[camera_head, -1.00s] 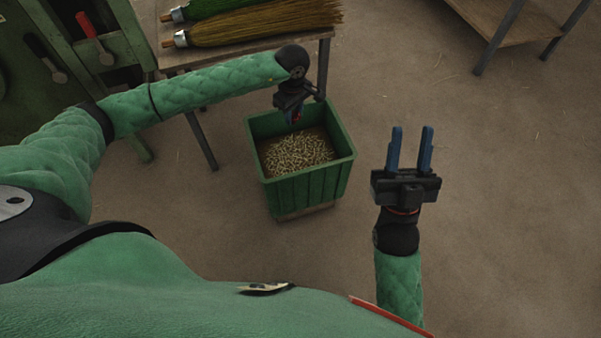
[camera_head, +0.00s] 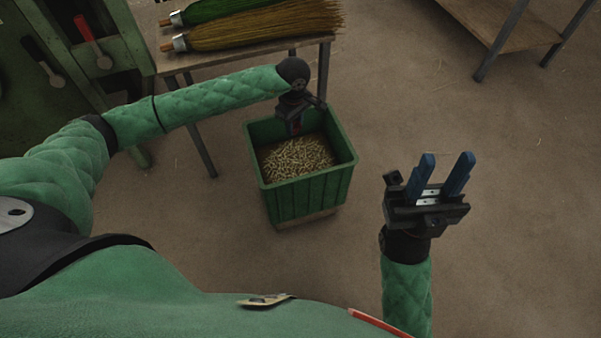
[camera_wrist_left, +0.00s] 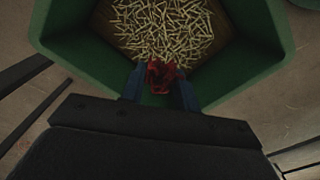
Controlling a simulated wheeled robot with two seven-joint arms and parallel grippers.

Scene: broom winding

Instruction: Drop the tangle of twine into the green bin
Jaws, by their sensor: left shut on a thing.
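The green bin (camera_head: 308,194) stands on the floor, with a layer of pale short clippings (camera_head: 297,158) inside. My left gripper (camera_head: 295,130) points down over the bin's back part. In the left wrist view the left gripper (camera_wrist_left: 160,82) is shut on a small red tangle of twine (camera_wrist_left: 160,77), above the clippings and inside the rim's outline. In the head view the twine is mostly hidden by the gripper. My right gripper (camera_head: 441,177) is open and empty, right of the bin, with its two blue fingers apart.
A table (camera_head: 325,62) behind the bin holds a green broom (camera_head: 215,8) and a straw broom (camera_head: 260,25). A green machine with levers (camera_head: 50,65) stands at the left. Another table (camera_head: 510,25) is at the top right. The floor right of the bin is clear.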

